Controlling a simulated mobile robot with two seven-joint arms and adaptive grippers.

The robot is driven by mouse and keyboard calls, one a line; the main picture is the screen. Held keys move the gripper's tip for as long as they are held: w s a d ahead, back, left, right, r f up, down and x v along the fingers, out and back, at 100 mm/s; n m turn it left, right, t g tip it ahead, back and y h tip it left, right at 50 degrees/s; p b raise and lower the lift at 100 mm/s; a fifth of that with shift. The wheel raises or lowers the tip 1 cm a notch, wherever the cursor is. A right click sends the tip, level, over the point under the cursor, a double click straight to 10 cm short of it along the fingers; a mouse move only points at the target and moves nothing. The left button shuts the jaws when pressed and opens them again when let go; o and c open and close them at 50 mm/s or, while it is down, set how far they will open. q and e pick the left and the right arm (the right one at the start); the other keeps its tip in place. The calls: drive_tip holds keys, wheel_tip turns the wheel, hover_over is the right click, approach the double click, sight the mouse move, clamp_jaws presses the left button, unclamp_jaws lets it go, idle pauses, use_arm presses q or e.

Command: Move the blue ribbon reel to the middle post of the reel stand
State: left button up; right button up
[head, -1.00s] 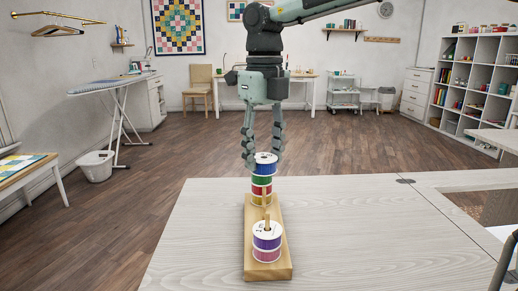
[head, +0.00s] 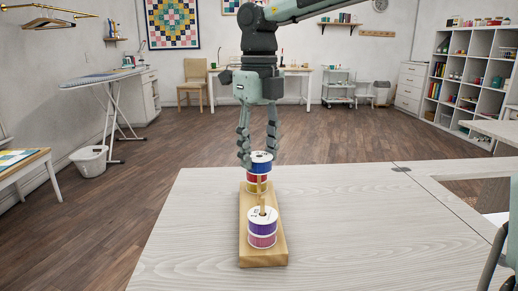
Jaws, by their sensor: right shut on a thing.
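My right gripper (head: 259,158) hangs down from above, its fingers on both sides of the blue ribbon reel (head: 261,168), shut on it. The wooden reel stand (head: 263,259) lies on the pale table, its length pointing away from me. At its far end, a reel with red and yellow bands (head: 256,186) shows below the blue reel. The middle post (head: 261,182) shows just below the held reel in the picture; how far apart they are is unclear. A purple reel (head: 262,223) sits over a pink reel (head: 262,241) on the near post. My left gripper is out of view.
The pale wood table (head: 350,225) is clear on both sides of the stand. An ironing board (head: 98,79), a white basket (head: 89,160) and shelves (head: 475,75) stand well away across the floor.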

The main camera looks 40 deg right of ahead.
drive_tip(key=shift+f+b, duration=1.05)
drive_tip(key=shift+f, duration=0.45)
idle(0.3)
drive_tip(key=o, duration=1.1)
drive_tip(key=shift+c, duration=0.2)
wheel_tip(320, 180, up, 12)
